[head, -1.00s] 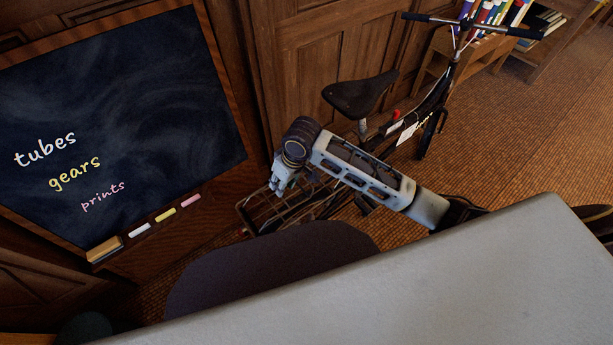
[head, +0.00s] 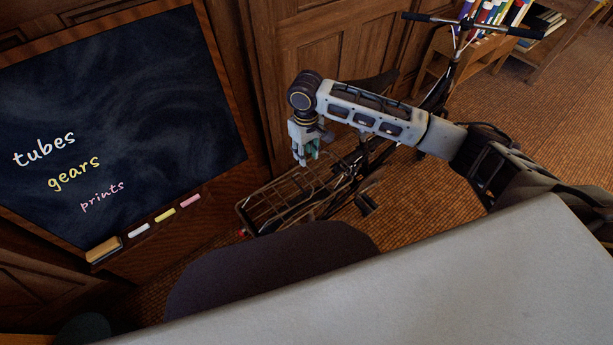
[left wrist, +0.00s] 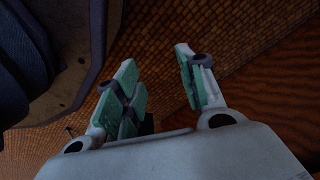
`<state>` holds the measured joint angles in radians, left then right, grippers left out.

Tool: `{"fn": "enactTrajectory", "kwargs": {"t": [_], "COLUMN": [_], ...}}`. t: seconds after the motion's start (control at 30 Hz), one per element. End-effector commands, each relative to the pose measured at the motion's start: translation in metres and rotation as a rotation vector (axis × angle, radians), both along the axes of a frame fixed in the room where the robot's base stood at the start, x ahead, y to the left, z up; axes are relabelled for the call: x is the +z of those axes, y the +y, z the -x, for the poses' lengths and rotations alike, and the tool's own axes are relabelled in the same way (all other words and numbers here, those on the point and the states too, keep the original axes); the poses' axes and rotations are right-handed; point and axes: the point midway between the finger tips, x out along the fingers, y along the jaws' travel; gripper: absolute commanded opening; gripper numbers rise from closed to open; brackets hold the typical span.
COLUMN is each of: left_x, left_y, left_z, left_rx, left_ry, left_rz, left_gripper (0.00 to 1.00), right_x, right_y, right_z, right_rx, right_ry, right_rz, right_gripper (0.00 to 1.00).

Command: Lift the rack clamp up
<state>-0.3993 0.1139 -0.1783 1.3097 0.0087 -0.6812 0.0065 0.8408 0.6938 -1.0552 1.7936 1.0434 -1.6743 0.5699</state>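The bicycle's rear wire rack (head: 262,208) shows left of centre in the head view, below and left of my right gripper. The rack clamp is hard to tell apart from the rack's thin bars. My right gripper (head: 306,158) points down near the rack's far end, with teal pads showing. Its fingers look close together, but their gap is too small to judge, and I see no bar clearly between them. My left gripper (left wrist: 158,82) is open and empty in the left wrist view, with its fingers well apart; it is outside the head view.
The bicycle's handlebar (head: 470,25) stands near the bookshelf (head: 545,55). A chalkboard (head: 110,120) with a chalk ledge (head: 165,215) is at the left. A pale board (head: 430,285) and a dark rounded seat (head: 270,260) fill the foreground.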

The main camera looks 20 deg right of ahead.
Motion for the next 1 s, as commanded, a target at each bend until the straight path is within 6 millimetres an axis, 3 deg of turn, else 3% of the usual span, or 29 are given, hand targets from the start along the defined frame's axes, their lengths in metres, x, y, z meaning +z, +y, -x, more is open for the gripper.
{"fn": "enactTrajectory", "kwargs": {"t": [0.57, 1.0], "left_x": [-0.002, 0.012], "left_y": [0.0, -0.009], "left_z": [0.001, -0.007], "left_rx": [0.0, -0.003], "left_ry": [0.001, 0.015], "left_rz": [0.001, 0.007], "left_gripper": [0.4, 0.4], "right_x": [-0.001, -0.039], "right_y": [-0.003, -0.003], "right_z": [-0.001, -0.001], "right_rx": [-0.007, -0.007], "right_ry": [0.004, 0.005], "right_rz": [0.006, 0.006], "right_gripper": [0.3, 0.3]}}
